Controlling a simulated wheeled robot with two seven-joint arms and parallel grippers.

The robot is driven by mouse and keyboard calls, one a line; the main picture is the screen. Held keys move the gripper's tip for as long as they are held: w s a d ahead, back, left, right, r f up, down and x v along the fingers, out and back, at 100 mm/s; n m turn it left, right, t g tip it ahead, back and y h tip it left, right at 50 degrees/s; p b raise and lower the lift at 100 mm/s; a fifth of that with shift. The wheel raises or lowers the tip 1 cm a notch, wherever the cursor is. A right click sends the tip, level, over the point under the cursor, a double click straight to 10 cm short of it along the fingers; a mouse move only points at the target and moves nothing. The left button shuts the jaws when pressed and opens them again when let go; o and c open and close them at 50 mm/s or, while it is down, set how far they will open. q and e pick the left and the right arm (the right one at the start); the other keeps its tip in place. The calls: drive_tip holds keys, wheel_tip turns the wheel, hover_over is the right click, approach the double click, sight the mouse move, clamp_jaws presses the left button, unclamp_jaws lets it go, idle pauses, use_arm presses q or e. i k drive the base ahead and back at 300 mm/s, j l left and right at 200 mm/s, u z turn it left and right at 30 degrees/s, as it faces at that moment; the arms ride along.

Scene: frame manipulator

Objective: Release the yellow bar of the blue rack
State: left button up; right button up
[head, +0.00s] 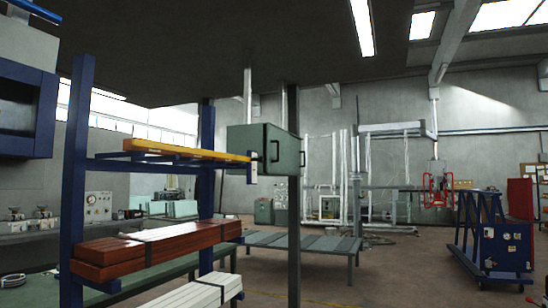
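The blue rack (76,165) stands close on the left, with upright posts and level arms. The yellow bar (186,150) lies along its top level, running from left to right and away from me. A small light block with a blue part (252,168) hangs at the bar's right end; its exact form is too small to tell. Red-brown beams (160,248) lie on the middle level, bound with a dark strap. White beams (195,293) lie on the lowest visible level. Neither of my grippers is in view.
A dark post (294,220) stands just right of the rack. Behind are a grey-green cabinet (270,148) and a low slatted table (300,242). A blue wheeled frame (495,245) stands at the right. Floor between the table and that frame is clear.

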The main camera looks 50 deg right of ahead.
sight(142, 143)
drive_tip(key=z, duration=1.15)
drive_tip(key=i+l, duration=0.1)
drive_tip(key=i, duration=0.45)
drive_tip(key=i+l+u, duration=0.1)
drive_tip(key=i, duration=0.4)
drive_tip(key=i+l+u, duration=0.1)
drive_tip(key=i, duration=0.45)
drive_tip(key=i+l, duration=0.25)
drive_tip(key=i, duration=0.25)
drive_tip(key=i+l+u, duration=0.1)
drive_tip(key=i, duration=0.45)
drive_tip(key=i+l, duration=0.35)
drive_tip(key=i, duration=0.15)
drive_tip(key=i+l+u, duration=0.1)
drive_tip(key=i, duration=0.45)
drive_tip(key=l, duration=0.1)
